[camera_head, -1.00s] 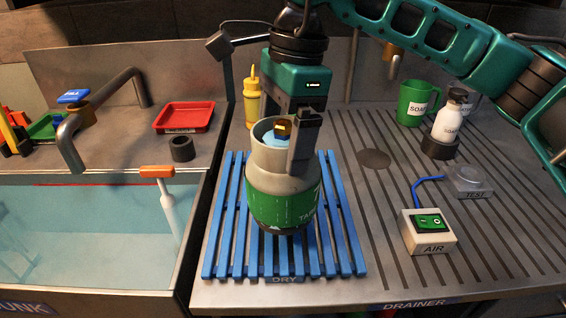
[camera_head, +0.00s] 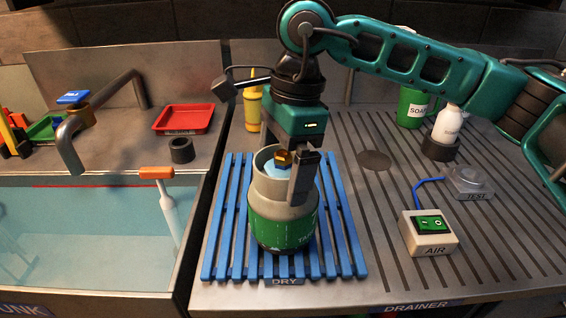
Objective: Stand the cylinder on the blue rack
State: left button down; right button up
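The cylinder (camera_head: 283,225) is a grey and green gas bottle with a grey collar and a brass valve (camera_head: 284,158) on top. It is upright over the middle of the blue slatted rack (camera_head: 236,262), marked DRY. Its base looks at or very near the slats; I cannot tell for certain whether it touches. My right gripper (camera_head: 303,182) comes from above and is shut on the right side of the cylinder's collar. One dark finger shows outside the collar, and the other is hidden. My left gripper is not in view.
A water-filled sink (camera_head: 90,235) lies to the left. An AIR switch box (camera_head: 428,232) and a TEST unit (camera_head: 470,182) stand on the grooved drainer (camera_head: 385,195) to the right. A yellow bottle (camera_head: 252,108) stands behind the rack, and a red tray (camera_head: 184,118) at the back left.

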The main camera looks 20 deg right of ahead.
notch_tip(320, 180, up, 12)
jog(key=d+p, duration=0.1)
jog(key=shift+d, duration=0.4)
jog(key=shift+w+r, duration=0.1)
dwell(0.4)
